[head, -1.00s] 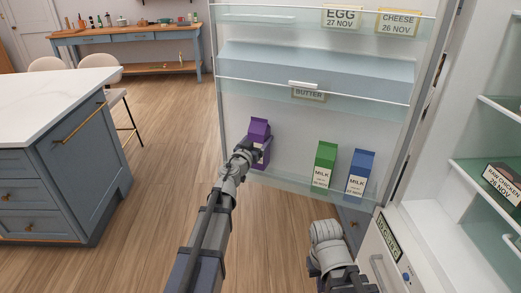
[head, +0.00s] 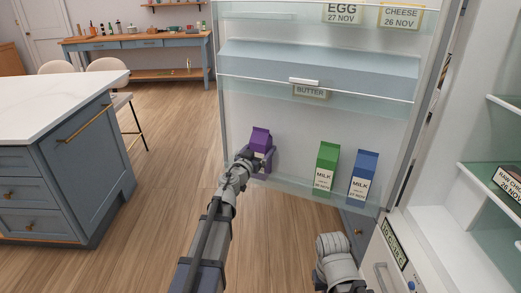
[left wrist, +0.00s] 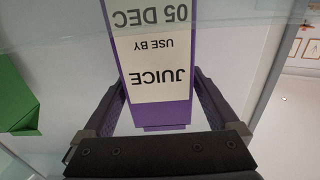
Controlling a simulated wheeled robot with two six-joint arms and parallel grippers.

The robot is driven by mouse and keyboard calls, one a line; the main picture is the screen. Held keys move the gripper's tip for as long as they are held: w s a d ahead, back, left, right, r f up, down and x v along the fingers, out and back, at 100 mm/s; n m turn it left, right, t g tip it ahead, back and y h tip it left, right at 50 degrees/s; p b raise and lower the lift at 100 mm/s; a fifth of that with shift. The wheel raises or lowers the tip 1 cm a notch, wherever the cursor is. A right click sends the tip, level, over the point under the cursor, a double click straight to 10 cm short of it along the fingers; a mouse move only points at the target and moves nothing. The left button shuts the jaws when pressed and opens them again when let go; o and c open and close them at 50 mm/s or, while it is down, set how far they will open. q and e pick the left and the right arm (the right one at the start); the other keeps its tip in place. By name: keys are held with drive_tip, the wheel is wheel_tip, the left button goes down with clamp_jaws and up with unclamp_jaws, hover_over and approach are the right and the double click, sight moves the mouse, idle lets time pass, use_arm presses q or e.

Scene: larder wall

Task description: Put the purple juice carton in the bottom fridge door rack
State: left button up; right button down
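The purple juice carton (head: 260,138) stands upright in the bottom fridge door rack (head: 300,183), at its left end. My left gripper (head: 262,162) has its fingers on both sides of it. In the left wrist view the carton (left wrist: 160,75) shows its JUICE label upside down, and both fingers (left wrist: 160,95) meet its side edges with no clear gap at the tips. The rack's clear front crosses the carton's lower part there. Whether its base touches the rack floor is hard to see. My right gripper is not in view; only part of that arm shows at bottom centre.
A green milk carton (head: 326,168) and a blue milk carton (head: 363,174) stand in the same rack, to the right. A butter compartment (head: 310,72) is above. The open fridge (head: 440,225) is at right, a kitchen island (head: 60,150) at left.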

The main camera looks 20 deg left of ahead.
use_arm(q)
drive_tip(key=shift+o, duration=0.2)
drive_tip(key=shift+r, duration=0.2)
drive_tip(key=s+a, duration=0.2)
drive_tip(key=s, duration=1)
drive_tip(key=shift+w, duration=0.1)
